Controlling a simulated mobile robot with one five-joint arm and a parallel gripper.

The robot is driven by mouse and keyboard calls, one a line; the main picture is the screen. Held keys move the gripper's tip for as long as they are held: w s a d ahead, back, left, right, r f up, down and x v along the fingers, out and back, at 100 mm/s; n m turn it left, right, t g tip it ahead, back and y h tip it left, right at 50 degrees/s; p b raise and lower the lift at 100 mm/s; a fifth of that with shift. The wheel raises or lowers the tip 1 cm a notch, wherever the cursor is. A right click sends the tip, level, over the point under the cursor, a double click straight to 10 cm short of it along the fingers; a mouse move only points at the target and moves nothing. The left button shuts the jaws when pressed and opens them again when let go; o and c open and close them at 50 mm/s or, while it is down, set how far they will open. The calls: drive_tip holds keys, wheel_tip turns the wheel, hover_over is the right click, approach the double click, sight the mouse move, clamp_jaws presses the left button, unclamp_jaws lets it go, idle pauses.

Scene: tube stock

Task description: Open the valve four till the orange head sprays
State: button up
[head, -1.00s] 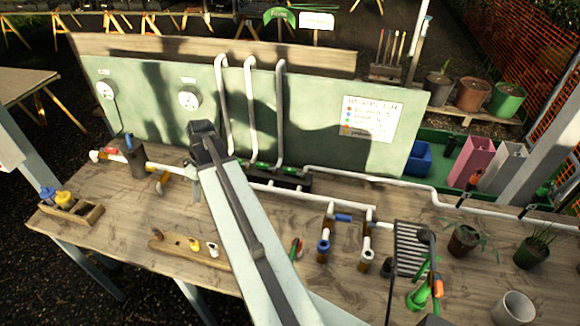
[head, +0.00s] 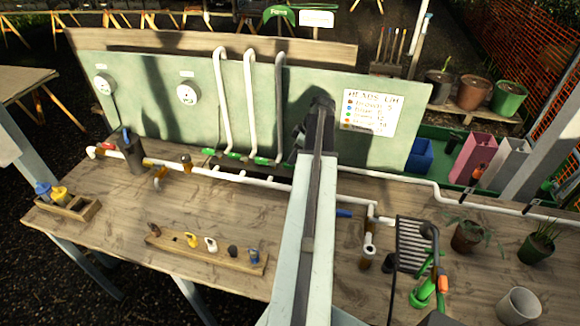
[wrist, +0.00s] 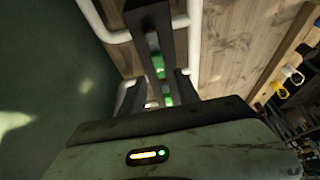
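My gripper (head: 318,108) hangs in front of the green board, at the right end of the valve manifold (head: 208,164). In the wrist view its dark fingers (wrist: 157,80) look apart, with nothing held between them. Green valve handles (head: 232,155) sit in a row at the feet of the white upright pipes, and a second green handle (head: 262,160) shows nearer my arm. Green parts (wrist: 165,98) also show beyond the fingers. The arm hides the manifold's right end, and I cannot tell which handle is four. No spray shows. I cannot pick out the orange head for sure.
A written sign (head: 372,112) listing heads hangs on the green board (head: 150,95). A wooden rack (head: 170,248) of small coloured heads lies at the front.

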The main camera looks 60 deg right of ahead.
sight(294, 167)
drive_tip(key=b+x, duration=0.3)
drive_tip(key=x, duration=0.1)
drive_tip(key=shift+f, duration=0.3)
drive_tip(key=shift+r, duration=0.1)
clamp_jaws()
drive_tip(key=shift+w, duration=0.1)
idle(0.8)
drive_tip(key=shift+d, duration=0.15)
